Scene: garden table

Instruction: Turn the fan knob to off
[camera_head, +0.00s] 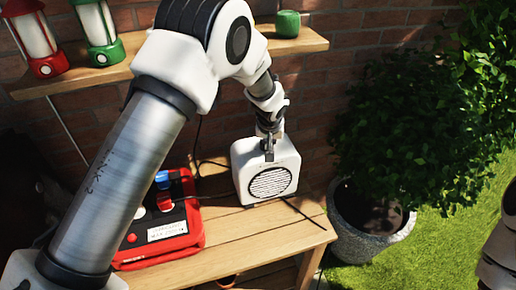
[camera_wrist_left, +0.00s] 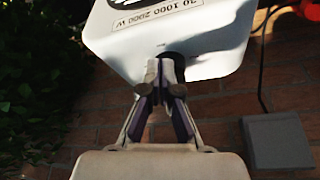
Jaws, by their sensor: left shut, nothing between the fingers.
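The fan (camera_head: 249,182) is a white box with a round dark-slatted grille, standing on the wooden table. In the left wrist view the fan (camera_wrist_left: 205,50) fills the top, with a printed strip reading 1000 and 2000 W. A dark round knob (camera_wrist_left: 177,62) sits on its top face, partly hidden behind my fingers. My left gripper (camera_head: 268,150) reaches down to the top of the fan. Its fingers (camera_wrist_left: 165,72) are shut, with tips right at the knob; I cannot tell whether they touch it. The knob's pointer is not visible. My right gripper is out of view.
A red device with a blue part (camera_head: 185,245) stands left of the fan. A shelf (camera_head: 130,72) above holds a red lantern (camera_head: 35,45), a green lantern (camera_head: 97,35) and a green object (camera_head: 288,23). A potted bush (camera_head: 375,230) stands right of the table (camera_head: 290,220).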

